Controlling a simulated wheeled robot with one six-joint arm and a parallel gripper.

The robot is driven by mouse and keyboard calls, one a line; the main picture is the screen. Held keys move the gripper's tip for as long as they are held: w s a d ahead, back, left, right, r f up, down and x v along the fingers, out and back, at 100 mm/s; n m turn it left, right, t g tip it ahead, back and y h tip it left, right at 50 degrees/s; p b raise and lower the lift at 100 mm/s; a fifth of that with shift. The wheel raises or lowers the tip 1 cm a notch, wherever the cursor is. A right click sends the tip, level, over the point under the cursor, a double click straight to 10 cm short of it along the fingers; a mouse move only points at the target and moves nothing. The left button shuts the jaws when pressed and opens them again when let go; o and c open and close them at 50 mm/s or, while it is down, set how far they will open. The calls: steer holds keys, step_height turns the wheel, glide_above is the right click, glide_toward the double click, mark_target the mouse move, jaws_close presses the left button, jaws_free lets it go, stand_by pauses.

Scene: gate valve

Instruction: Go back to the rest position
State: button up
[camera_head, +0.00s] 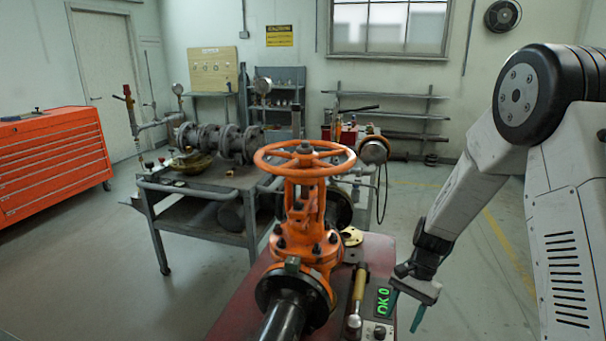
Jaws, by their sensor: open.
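My gripper (405,309) hangs at the end of my arm, on the right of the head view. Its two teal fingertips are apart and nothing shows between them. It is right of the orange gate valve (314,245) and apart from it, at or in front of the red bench's right edge. The valve stands upright with its orange handwheel (304,158) on top. A dark flanged pipe (286,318) runs from the valve toward me.
The red bench (238,318) also bears a hammer (358,290) and a small box with a lit green display (382,302), close to my gripper. A grey cart (208,189) with flanged pipework stands behind left. An orange tool cabinet (50,160) is far left. Floor at right is clear.

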steer(key=s+r+n+t+h, duration=0.3)
steer(key=s+r+n, duration=0.6)
steer(key=s+r, duration=1.7)
steer(key=shift+s+r+t+h, duration=0.15)
steer(key=shift+r+t+h, duration=0.25)
steer(key=shift+r+t, duration=0.6)
